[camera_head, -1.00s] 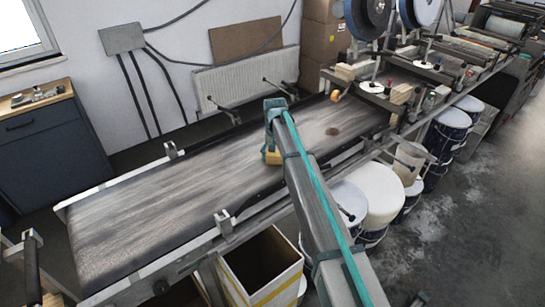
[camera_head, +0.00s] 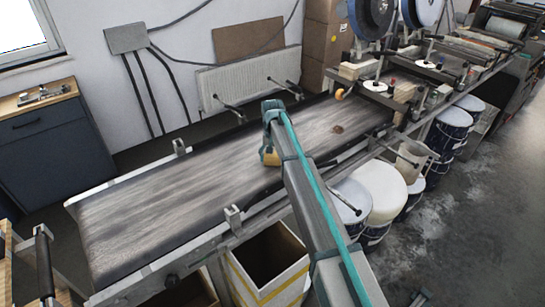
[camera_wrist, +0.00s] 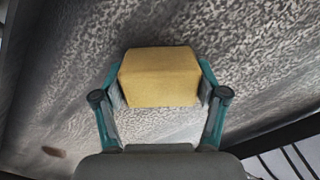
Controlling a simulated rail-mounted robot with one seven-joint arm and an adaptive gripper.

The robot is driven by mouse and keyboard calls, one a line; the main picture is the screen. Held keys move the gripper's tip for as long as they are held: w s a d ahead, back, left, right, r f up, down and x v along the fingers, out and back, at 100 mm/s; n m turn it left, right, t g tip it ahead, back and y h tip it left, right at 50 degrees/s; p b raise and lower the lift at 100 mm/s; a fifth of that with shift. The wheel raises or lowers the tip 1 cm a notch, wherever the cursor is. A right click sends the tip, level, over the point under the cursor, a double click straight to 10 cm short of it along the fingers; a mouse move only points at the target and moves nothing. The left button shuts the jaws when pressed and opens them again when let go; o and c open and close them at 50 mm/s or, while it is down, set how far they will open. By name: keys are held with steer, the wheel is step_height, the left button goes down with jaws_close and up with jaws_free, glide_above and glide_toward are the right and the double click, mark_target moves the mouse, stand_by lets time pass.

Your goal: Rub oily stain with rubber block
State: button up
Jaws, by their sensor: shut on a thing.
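A yellow rubber block (camera_wrist: 158,77) is held between the two fingers of my gripper (camera_wrist: 160,98) in the wrist view. In the head view the block (camera_head: 270,157) shows at the lower end of my gripper (camera_head: 272,140), over the middle of the conveyor belt (camera_head: 170,205). I cannot tell whether it touches the belt. A dark brown stain (camera_head: 337,129) lies on the belt to the right of the block. It also shows in the wrist view as a brown mark (camera_wrist: 53,152) at lower left, apart from the block. My arm hides part of the near belt edge.
Metal clamps (camera_head: 233,215) stand on the belt's near rail. Rollers and reels (camera_head: 372,18) rise over the right end. Drums (camera_head: 384,190) and an open box (camera_head: 268,262) stand below the near side. The left part of the belt is clear.

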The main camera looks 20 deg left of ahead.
steer(key=shift+s+a, duration=0.2)
steer(key=shift+s, duration=0.15)
steer(key=r, duration=0.2)
steer(key=shift+s+a+r+p, duration=0.2)
steer(key=shift+a+r+p, duration=0.1)
steer(key=shift+p, duration=0.1)
steer(key=shift+w+d+r+p, duration=0.15)
steer(key=shift+d+r+p, duration=0.15)
steer(key=shift+r, duration=0.25)
steer(key=shift+a+r+p, duration=0.1)
steer(key=shift+r+p, duration=0.75)
steer(key=shift+r, duration=1.35)
